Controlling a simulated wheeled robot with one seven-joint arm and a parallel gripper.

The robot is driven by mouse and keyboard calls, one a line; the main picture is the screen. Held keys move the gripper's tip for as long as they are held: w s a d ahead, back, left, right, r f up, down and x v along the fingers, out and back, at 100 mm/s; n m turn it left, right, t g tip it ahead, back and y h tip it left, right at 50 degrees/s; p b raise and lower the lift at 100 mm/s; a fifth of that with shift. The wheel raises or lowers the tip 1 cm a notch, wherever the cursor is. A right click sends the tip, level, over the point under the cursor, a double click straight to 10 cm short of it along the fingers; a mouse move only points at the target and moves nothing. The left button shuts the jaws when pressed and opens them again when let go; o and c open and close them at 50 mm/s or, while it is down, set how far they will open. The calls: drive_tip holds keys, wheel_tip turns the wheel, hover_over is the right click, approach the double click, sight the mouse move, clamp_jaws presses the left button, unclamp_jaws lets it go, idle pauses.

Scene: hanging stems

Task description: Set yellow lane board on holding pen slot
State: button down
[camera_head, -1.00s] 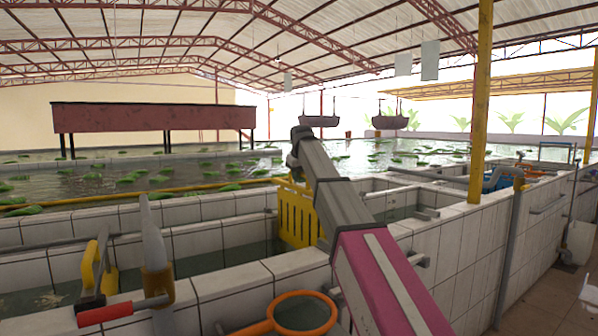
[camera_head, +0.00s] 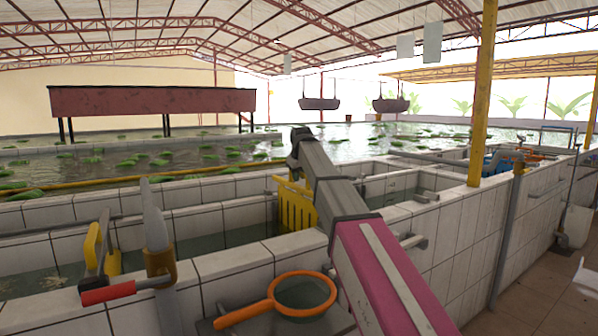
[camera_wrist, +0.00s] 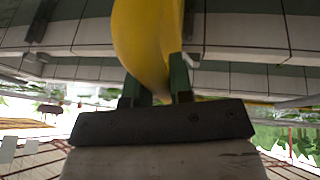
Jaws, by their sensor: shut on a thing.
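My gripper (camera_wrist: 157,78) has its green fingers shut on a smooth yellow piece in the wrist view, which I take to be part of the yellow lane board (camera_wrist: 148,38). In the head view the slatted yellow lane board (camera_head: 296,208) stands upright beside and partly behind my arm, over the tiled channel. My arm hides its right side, and the gripper itself is hidden there. Tiled pens with low walls (camera_head: 225,258) lie around it. I cannot tell which gap is the holding pen slot.
An orange-rimmed net (camera_head: 304,293) lies near the front wall. A yellow-handled tool (camera_head: 94,245) and a red-handled tool (camera_head: 108,293) rest at the left. A yellow post (camera_head: 481,95) rises at the right. Open floor (camera_head: 535,290) shows at the lower right.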

sight(299, 187)
drive_tip(key=shift+f, duration=3.3)
unclamp_jaws()
drive_tip(key=v, duration=1)
idle(0.5)
